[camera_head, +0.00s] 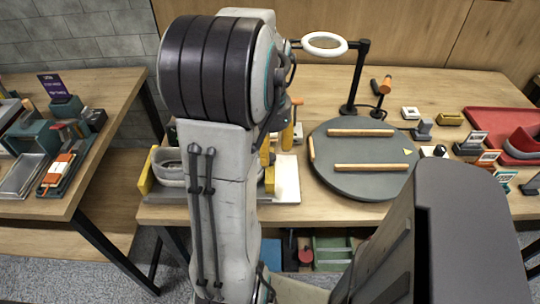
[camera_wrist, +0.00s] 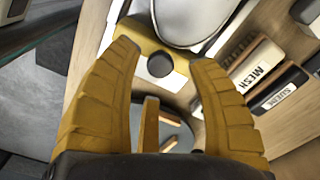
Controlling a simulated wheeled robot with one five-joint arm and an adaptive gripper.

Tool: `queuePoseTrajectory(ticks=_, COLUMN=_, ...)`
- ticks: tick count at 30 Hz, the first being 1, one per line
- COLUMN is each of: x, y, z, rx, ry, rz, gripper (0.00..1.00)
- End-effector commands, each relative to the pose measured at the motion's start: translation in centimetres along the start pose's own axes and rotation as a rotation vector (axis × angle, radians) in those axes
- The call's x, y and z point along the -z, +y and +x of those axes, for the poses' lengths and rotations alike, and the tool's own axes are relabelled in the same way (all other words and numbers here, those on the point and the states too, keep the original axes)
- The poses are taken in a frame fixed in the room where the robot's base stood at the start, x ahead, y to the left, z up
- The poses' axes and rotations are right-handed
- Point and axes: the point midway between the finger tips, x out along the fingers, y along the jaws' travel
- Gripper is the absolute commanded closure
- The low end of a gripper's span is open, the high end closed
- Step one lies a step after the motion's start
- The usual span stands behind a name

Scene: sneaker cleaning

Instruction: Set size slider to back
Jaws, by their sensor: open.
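The slider is not labelled in view. In the head view a grey fixture with a yellow left end (camera_head: 146,174) stands at the table's left. My arm hides much of it.
Brushes marked MESH (camera_wrist: 258,62) and SUEDE (camera_wrist: 279,92) lie right of my gripper. In the head view, a dark round turntable (camera_head: 345,182) with wooden bars, a ring lamp (camera_head: 324,43) and a red tray (camera_head: 490,122) stand on the table. A second table (camera_head: 110,85) is at left.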

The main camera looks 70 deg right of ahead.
Motion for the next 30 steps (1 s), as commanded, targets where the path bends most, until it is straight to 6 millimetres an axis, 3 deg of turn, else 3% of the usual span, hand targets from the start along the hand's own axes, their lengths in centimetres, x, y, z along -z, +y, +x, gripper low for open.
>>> queuePoseTrajectory(ticks=7, x=0.0, y=0.0, z=2.2, rx=-0.001, ry=-0.001, rz=-0.001, gripper=0.47)
queuePoseTrajectory(ticks=20, x=0.0, y=0.0, z=2.6, rx=0.0, ry=0.001, rz=-0.001, gripper=0.44)
queuePoseTrajectory(ticks=30, x=0.0, y=0.0, z=2.6, rx=0.001, ry=0.001, rz=-0.001, gripper=0.75)
